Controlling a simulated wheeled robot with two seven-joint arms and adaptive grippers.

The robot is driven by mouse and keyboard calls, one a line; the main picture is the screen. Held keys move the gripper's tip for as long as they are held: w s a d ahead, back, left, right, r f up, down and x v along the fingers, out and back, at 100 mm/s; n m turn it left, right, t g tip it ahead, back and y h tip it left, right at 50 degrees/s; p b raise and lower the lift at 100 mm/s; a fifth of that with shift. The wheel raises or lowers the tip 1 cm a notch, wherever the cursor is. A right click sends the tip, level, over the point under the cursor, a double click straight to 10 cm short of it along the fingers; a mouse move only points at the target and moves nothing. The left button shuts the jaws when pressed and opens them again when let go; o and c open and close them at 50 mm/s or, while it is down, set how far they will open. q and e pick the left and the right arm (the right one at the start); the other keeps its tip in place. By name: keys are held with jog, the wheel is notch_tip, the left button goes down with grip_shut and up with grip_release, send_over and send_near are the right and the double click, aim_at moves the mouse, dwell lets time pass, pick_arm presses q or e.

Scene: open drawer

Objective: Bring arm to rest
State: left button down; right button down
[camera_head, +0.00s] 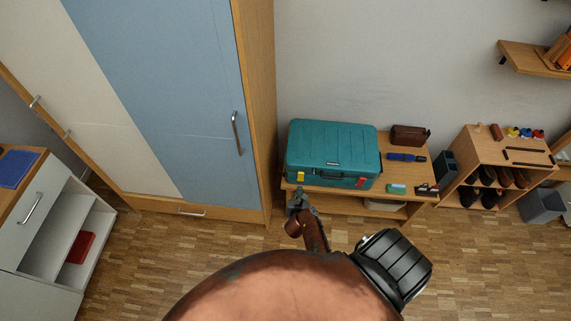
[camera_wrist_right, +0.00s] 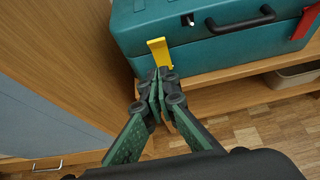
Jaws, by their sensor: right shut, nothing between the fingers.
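My right arm reaches forward from the bottom of the head view. Its gripper (camera_head: 297,199) is just in front of the left front corner of the low wooden bench. In the right wrist view the gripper's (camera_wrist_right: 157,88) green and black fingers are together and hold nothing. The fingertips overlap the yellow latch (camera_wrist_right: 160,52) of the teal case (camera_wrist_right: 215,45) in the picture; whether they touch it I cannot tell. The closed teal case also shows in the head view (camera_head: 333,150), on the bench. My left gripper is not in view.
A tall wardrobe (camera_head: 160,90) with a blue door stands left of the bench (camera_head: 410,196). A white cabinet (camera_head: 50,225) with an open front is at far left. A shoe rack (camera_head: 500,148) and grey bin (camera_head: 541,206) stand at right. Wooden floor (camera_head: 180,255) is clear between.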

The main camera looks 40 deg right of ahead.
jog(key=s+a+f+n+y+b, duration=0.1)
jog(key=s+a+f+n+y, duration=0.1)
jog(key=s+a+f+n, duration=0.4)
jog(key=s+a+f+n+y+b, duration=0.15)
jog(key=s+f+n, duration=0.25)
jog(key=f+n, duration=0.55)
jog(key=s+a+f+n+y, duration=0.3)
jog(key=s+a+f+n, duration=0.15)
jog(key=n, duration=0.45)
jog(key=s+f+n+g+y+b, duration=0.1)
jog(key=s+f+n+g, duration=0.3)
jog(key=s+n, duration=0.6)
jog(key=s+f+n+g+b, duration=0.1)
jog(key=s+f+n+g, duration=0.3)
jog(key=s, duration=1.7)
notch_tip(320, 180, down, 5)
jog(key=n, duration=0.7)
jog(key=shift+s+a+f+y, duration=0.2)
jog(key=shift+a+y, duration=0.15)
jog(key=shift+a, duration=0.05)
jog(key=shift+n, duration=0.25)
